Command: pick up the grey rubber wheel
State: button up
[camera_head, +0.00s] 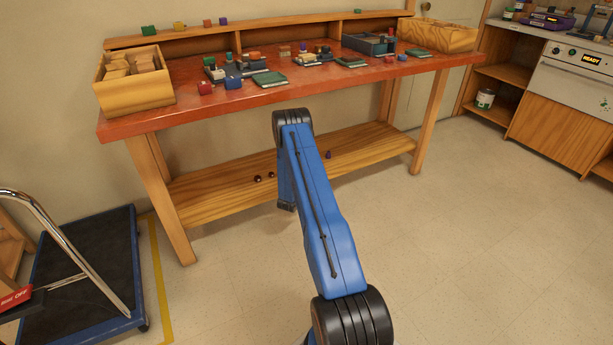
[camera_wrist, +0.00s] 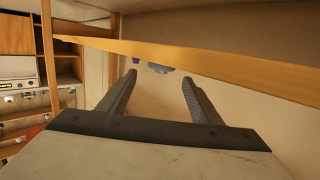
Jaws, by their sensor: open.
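My gripper (camera_wrist: 160,82) is open in the wrist view, its two dark fingers apart with nothing between their tips. A small grey-blue thing (camera_wrist: 160,68) shows just beyond the fingertips, partly cut off by a wooden edge. It may be the grey rubber wheel, but too little of it shows to tell. A small purple thing (camera_wrist: 136,60) is beside it on the left. In the head view I cannot make out a grey wheel; my blue arm reaches to the bench and hides part of the lower shelf. My gripper is not clearly visible there.
The red-topped bench (camera_head: 290,90) holds boxes, trays and small parts. Its lower shelf (camera_head: 230,200) carries two dark red things (camera_head: 264,177) and a purple one (camera_head: 328,155). A wooden edge (camera_wrist: 190,68) crosses close above my fingers. A trolley (camera_head: 90,265) stands left; floor at right is clear.

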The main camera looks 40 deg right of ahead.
jog(key=shift+f+x, duration=0.15)
jog(key=shift+x, duration=1.15)
jog(key=shift+f+x, duration=0.1)
jog(key=shift+x, duration=1.15)
jog(key=c, duration=1.1)
